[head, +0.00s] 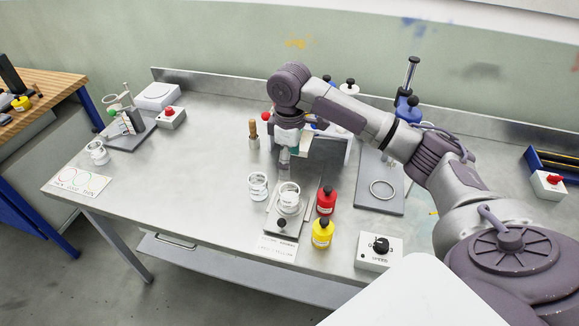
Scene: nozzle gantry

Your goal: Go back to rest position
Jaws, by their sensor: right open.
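My right arm reaches in from the right, and my right gripper (284,168) points down over the middle of the metal table (215,160). It is open, just above and behind a clear, white-labelled jar (290,198) that stands on a narrow metal plate (276,230). A gap between fingertips and jar is hard to judge. A second similar jar (258,186) stands to the left. The gripper and forearm partly hide a white gantry-like stand (330,152) behind them. My left gripper is not in view.
Red (326,201) and yellow (322,234) bottles stand right of the jars, near a knob box (380,251). A wooden-handled tool (253,131) stands behind. The table's left middle is clear.

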